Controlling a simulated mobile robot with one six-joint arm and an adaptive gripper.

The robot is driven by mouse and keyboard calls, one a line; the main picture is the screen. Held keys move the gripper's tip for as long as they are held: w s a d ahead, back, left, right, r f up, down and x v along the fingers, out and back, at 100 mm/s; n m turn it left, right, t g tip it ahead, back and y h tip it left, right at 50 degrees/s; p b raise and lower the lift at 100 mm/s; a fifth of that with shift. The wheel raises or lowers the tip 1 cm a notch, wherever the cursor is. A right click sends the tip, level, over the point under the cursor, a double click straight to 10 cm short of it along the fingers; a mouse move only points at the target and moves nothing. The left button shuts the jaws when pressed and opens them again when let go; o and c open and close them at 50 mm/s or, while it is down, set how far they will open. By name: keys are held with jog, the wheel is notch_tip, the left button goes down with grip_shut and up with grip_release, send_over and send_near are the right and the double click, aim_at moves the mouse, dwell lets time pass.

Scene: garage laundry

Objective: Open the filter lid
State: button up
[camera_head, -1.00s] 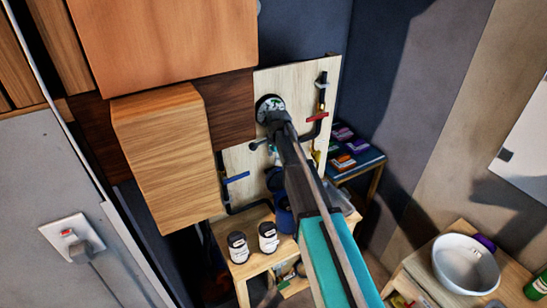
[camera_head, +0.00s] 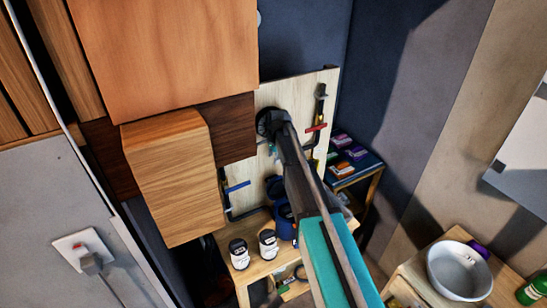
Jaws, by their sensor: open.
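My arm reaches up from the bottom of the picture to the pale board on the back wall. My gripper (camera_head: 271,148) is at its far end, small and dark in front of the board. It is open, but its fingers are hard to make out. A blue container (camera_head: 284,224), which may be the filter housing, stands on the wooden bench behind my arm. A dark blue round part (camera_head: 275,187), perhaps its lid, shows just above it. My arm hides the right side of both, so I cannot tell how far the lid is open. My gripper appears above them.
Wooden cabinets (camera_head: 165,180) crowd the left. The board (camera_head: 325,85) carries pipes with red and blue handles. A shelf (camera_head: 362,176) with boxes is behind; a white basin (camera_head: 459,271) is at lower right.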

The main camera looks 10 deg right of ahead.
notch_tip(320, 180, up, 6)
jog(key=p, duration=0.5)
jog(key=shift+r+p, duration=0.2)
jog(key=shift+p, duration=0.2)
jog(key=shift+w, duration=0.1)
dwell(0.6)
jog(key=shift+r, duration=0.1)
